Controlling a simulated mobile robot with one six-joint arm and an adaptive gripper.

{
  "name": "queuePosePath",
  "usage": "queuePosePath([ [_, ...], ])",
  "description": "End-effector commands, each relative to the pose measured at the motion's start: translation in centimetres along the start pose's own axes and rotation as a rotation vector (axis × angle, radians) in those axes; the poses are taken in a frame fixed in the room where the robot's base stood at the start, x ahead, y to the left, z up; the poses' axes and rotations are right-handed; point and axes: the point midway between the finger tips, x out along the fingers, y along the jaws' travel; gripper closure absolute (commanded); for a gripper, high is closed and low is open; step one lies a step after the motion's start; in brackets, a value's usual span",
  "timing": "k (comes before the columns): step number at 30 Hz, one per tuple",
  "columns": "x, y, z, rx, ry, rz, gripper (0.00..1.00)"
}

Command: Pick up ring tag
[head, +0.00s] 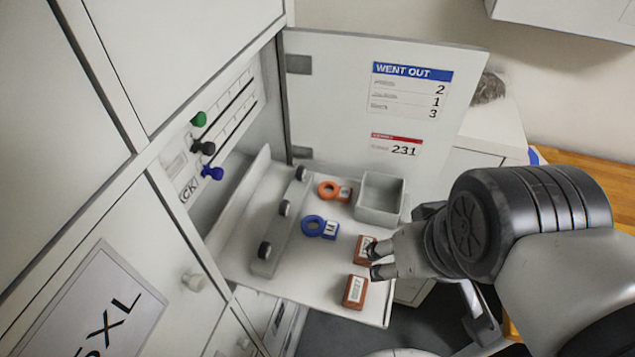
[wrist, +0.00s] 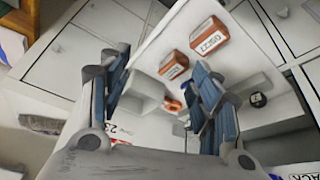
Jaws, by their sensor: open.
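Two ring tags lie flat on the white pull-out shelf (head: 240,255) in the head view. One is orange (head: 328,190), near the grey bin. The other is blue (head: 313,226), left of and nearer than the bin, with a white label marked M. My gripper (head: 374,262) is open and empty at the shelf's right side, beside two red-brown labelled blocks, right of both ring tags. In the wrist view, part of the orange ring tag (wrist: 172,105) shows between the open fingers (wrist: 162,75).
The red-brown blocks (head: 362,249) (head: 354,292) lie by the shelf's right edge; one is partly behind my fingers. A grey open bin (head: 380,213) stands at the back right. A grey bar with dark knobs (head: 268,258) runs along the left. The open door (head: 335,100) stands behind.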

Motion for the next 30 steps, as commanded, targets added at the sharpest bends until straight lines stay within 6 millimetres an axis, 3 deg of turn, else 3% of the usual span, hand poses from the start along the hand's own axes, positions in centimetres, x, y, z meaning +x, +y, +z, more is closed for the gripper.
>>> queuePosePath([
  [1, -1.3, -0.2, -1.4, -0.049, -0.022, -0.007, 0.42],
  [6, -3.9, -1.7, -6.2, -0.319, -0.112, -0.046, 0.42],
  [15, -5.1, -5.6, -13.0, -0.823, -0.255, -0.151, 0.42],
  [22, -4.2, -8.0, -15.1, -1.082, -0.317, -0.223, 0.42],
  [30, -2.0, -8.5, -14.5, -1.149, -0.335, -0.245, 0.42],
])
